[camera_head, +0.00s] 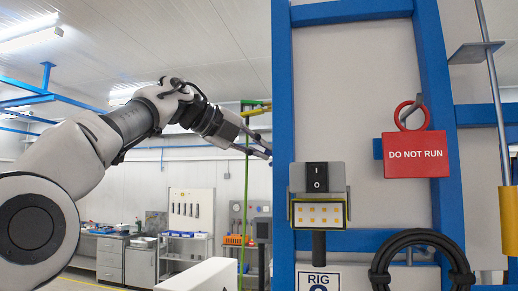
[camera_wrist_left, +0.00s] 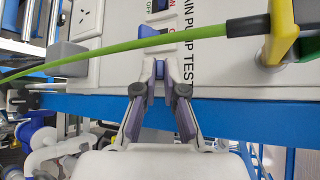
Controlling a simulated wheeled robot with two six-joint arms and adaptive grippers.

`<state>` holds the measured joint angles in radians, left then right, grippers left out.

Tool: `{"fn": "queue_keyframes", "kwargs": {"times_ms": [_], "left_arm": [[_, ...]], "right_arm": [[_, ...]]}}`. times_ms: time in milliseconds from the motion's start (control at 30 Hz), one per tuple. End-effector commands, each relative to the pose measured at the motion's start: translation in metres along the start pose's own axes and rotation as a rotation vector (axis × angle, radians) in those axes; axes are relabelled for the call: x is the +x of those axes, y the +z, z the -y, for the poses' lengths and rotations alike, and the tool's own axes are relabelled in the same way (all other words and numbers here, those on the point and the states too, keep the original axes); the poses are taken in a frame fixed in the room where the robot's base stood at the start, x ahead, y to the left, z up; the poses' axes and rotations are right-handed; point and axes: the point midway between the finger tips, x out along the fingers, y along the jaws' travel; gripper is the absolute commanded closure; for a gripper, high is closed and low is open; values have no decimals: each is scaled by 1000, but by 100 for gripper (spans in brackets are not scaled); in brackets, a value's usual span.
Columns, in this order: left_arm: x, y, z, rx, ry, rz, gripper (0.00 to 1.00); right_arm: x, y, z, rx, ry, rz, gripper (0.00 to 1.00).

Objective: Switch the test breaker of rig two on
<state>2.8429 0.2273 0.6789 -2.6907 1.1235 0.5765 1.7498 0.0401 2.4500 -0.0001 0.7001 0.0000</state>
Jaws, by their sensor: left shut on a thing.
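In the left wrist view, the fingertips of my left gripper (camera_wrist_left: 160,72) are closed together at a pale breaker panel (camera_wrist_left: 118,70), beside the lettering "PUMP TEST" (camera_wrist_left: 188,55). They are shut on the test breaker's small lever, which they mostly hide; its on or off position cannot be read. In the head view my left gripper (camera_head: 262,148) reaches in from the left to the left side of the blue-framed rig (camera_head: 282,110). A "RIG" sign (camera_head: 319,279) at the bottom is cut off, its number mostly hidden. My right gripper is not in view.
A socket (camera_wrist_left: 85,17) is upper left.

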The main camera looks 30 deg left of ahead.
Motion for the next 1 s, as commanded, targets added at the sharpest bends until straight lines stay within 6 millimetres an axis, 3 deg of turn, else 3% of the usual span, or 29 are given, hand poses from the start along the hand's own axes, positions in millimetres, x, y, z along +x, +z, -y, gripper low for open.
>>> {"fn": "queue_keyframes", "kwargs": {"times_ms": [233, 267, 600, 1000], "left_arm": [[0, 0, 1, 2, -2, 3, 100], [0, 0, 1, 2, -2, 2, 80], [-3, 0, 1, 1, -2, 1, 80], [-69, 1, 1, 2, -2, 0, 80]], "right_arm": [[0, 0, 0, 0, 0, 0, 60], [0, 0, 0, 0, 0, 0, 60], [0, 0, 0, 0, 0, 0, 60], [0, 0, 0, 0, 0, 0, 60]]}}
